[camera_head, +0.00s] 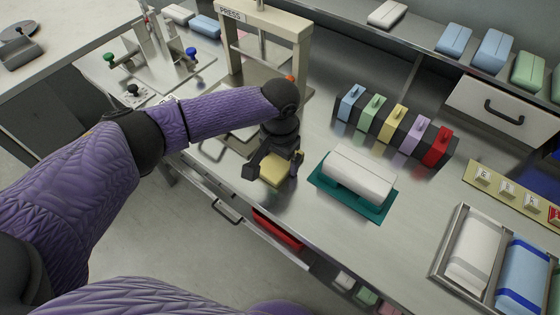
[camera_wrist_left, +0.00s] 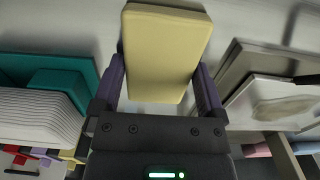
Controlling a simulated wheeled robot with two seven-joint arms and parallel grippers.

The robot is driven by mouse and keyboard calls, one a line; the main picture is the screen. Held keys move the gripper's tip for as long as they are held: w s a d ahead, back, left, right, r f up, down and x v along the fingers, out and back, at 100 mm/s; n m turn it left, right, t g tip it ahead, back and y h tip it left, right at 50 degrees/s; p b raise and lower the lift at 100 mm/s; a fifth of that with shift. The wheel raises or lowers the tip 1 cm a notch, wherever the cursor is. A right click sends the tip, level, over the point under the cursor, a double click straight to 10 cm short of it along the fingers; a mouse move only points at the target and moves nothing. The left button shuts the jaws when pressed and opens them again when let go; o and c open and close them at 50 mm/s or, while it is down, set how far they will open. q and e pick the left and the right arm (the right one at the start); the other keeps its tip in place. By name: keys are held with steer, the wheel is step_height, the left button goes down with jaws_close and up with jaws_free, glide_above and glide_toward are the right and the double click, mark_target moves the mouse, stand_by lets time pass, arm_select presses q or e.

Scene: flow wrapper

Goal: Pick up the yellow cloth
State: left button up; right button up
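The yellow cloth (camera_head: 273,171) is a small folded pad lying on the steel bench, below the press. My left gripper (camera_head: 273,167) is right over it, pointing down, with its fingers spread to either side of the cloth. In the left wrist view the yellow cloth (camera_wrist_left: 165,52) shows between the two fingertips (camera_wrist_left: 160,82), slightly turned. The fingers are open and close to its edges; whether they touch it is hard to tell. My right gripper is not in view.
A white pack (camera_head: 358,170) on a teal mat (camera_head: 325,187) lies just right of the gripper. A row of coloured blocks (camera_head: 395,122) stands behind. The press (camera_head: 262,35) is at the back left. A tray (camera_head: 447,243) of packs is at right. The bench's front edge is close.

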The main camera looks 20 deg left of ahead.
mark_target(280, 160)
arm_select(q)
steer(key=c, duration=0.7)
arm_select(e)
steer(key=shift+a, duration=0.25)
arm_select(q)
step_height(280, 160, up, 9)
steer(key=p, duration=0.4)
steer(key=shift+r, duration=0.55)
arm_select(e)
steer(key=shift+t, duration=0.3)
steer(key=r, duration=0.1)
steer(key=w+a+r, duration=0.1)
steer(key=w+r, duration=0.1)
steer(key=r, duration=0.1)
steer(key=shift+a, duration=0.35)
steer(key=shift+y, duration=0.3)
